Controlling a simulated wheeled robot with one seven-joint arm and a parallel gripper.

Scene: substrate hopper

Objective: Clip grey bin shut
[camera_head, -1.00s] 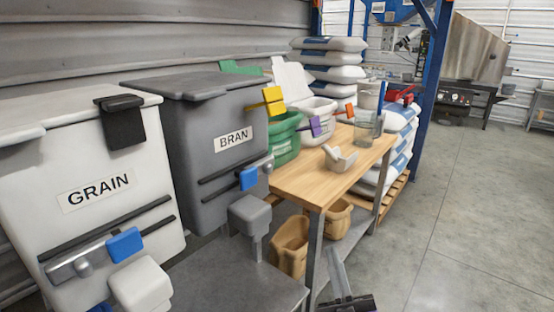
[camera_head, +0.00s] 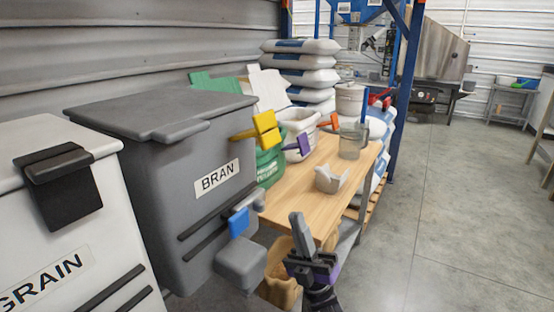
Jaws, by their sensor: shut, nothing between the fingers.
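The grey bin (camera_head: 160,185) labelled BRAN stands at centre left with its grey lid (camera_head: 155,102) resting on top. The lid's front lip is bare. A black clip (camera_head: 62,185) sits over the lid edge of the white GRAIN bin (camera_head: 95,225). A yellow clip (camera_head: 266,122), a purple clip (camera_head: 298,147) and an orange clip (camera_head: 328,121) are around the tubs behind; I cannot tell exactly what the yellow one grips. My gripper (camera_head: 297,222) points upward at the lower middle, right of the grey bin, in front of the wooden table. It is shut and empty.
The wooden table (camera_head: 315,160) holds a white scoop (camera_head: 330,180) and a clear jug (camera_head: 352,142). A grey dispenser with a blue lever (camera_head: 238,222) juts from the grey bin's front. The concrete floor at right is clear.

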